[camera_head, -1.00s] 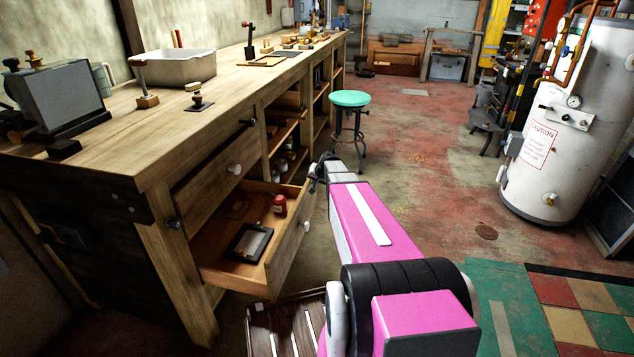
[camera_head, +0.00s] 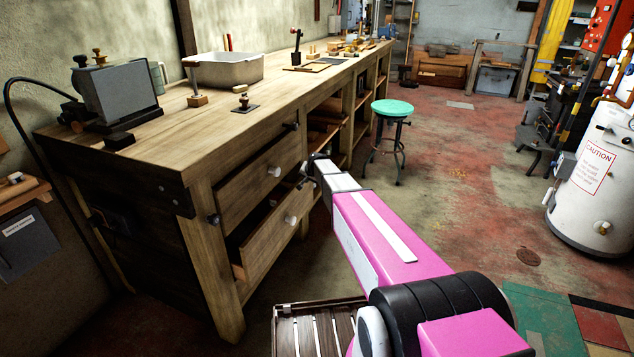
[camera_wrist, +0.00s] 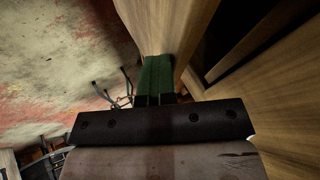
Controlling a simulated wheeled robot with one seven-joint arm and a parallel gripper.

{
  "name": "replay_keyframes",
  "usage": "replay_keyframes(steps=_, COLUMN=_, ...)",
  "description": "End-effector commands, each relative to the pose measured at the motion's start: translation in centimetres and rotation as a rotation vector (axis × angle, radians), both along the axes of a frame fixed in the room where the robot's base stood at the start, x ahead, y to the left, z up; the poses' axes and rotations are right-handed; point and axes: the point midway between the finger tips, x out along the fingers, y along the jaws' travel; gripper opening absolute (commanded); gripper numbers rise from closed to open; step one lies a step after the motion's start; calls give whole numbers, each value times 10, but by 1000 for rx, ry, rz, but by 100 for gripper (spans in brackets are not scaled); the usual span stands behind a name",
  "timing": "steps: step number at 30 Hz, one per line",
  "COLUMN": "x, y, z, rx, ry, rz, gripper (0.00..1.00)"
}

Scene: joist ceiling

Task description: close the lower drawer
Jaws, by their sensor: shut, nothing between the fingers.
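The lower drawer (camera_head: 270,243) of the wooden workbench is slightly open in the head view. Its plain wood front with a white knob stands out a little from the bench, with a dark gap along the top; its contents are hidden.
The closed upper drawer (camera_head: 258,185) is just above. The workbench (camera_head: 160,140) holds a white basin (camera_head: 232,69) and tools. A green-topped stool (camera_head: 392,108) stands right of the bench. A white tank (camera_head: 590,195) stands far right. The floor between is mostly clear.

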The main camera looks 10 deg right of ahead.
Motion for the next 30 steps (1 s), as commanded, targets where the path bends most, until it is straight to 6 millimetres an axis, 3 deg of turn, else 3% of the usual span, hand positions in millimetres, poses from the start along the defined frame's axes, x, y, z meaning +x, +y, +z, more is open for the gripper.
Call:
replay_keyframes(steps=10, x=10, y=14, z=0, rx=0, ry=-3, rz=-1, gripper=0)
replay_keyframes(steps=23, x=9, y=13, z=0, rx=1, ry=-3, rz=0, gripper=0)
replay_keyframes(steps=30, x=-3, y=3, z=0, rx=1, ry=-1, rz=-1, gripper=0)
